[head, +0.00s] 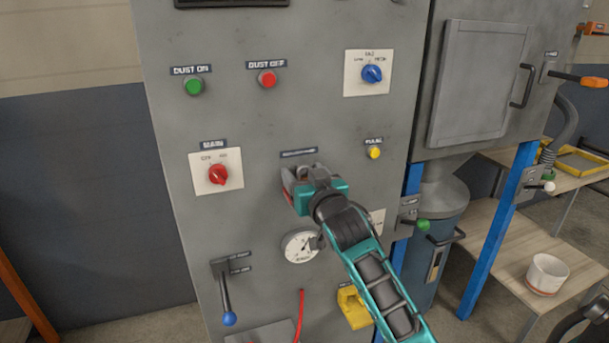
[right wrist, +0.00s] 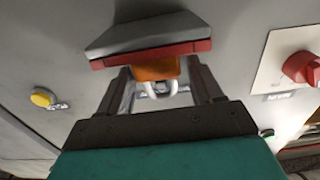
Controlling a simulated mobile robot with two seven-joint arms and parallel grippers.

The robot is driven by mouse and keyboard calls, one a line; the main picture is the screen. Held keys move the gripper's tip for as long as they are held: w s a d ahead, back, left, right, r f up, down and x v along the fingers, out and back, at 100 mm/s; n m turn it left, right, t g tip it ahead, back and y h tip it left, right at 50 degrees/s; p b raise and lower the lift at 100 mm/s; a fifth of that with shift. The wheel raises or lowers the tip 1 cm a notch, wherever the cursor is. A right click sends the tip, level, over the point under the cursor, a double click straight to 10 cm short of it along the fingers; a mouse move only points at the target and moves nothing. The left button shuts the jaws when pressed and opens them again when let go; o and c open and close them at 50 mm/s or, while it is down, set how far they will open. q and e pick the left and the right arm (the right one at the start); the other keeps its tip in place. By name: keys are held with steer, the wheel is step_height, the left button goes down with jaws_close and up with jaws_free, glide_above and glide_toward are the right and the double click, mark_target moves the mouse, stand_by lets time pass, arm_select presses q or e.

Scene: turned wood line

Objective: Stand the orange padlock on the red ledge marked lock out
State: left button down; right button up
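The orange padlock (right wrist: 154,70) shows in the right wrist view, its pale shackle towards the gripper's palm. My right gripper (right wrist: 160,72) has one finger close on each side of the padlock's body and appears shut on it. The padlock's far end meets the red ledge (right wrist: 150,54) in the picture; I cannot tell whether it rests on it. In the head view my right gripper (head: 308,180) is at the panel's middle, hiding the padlock and most of the ledge (head: 288,196).
The grey panel carries a red main switch (head: 218,175), a yellow button (head: 374,152), a gauge (head: 299,246) and a blue-knobbed lever (head: 227,300) near the ledge. A yellow holder (head: 353,307) is lower down. A white pot (head: 547,274) stands on a bench at right.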

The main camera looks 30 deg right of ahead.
steer(key=shift+o, duration=0.6)
steer(key=shift+r, duration=0.1)
steer(key=shift+s, duration=0.15)
steer(key=v, duration=1.2)
steer(key=s+a+f+n+g+y, duration=0.1)
steer(key=s+a+f, duration=0.3)
steer(key=f, duration=0.6)
steer(key=s+a+f+n+g+y, duration=0.2)
steer(key=s+a+f, duration=0.3)
steer(key=f, duration=0.5)
steer(key=s+a+f+n+g+y, duration=0.2)
steer(key=s+a+f+g+y, duration=0.1)
steer(key=f, duration=0.7)
steer(key=s+a, duration=0.1)
steer(key=a, duration=0.1)
steer(key=shift+s+a+f+g, duration=0.2)
steer(key=shift+s+a+g, duration=0.1)
steer(key=shift+s+g, duration=0.1)
steer(key=shift+w, duration=0.15)
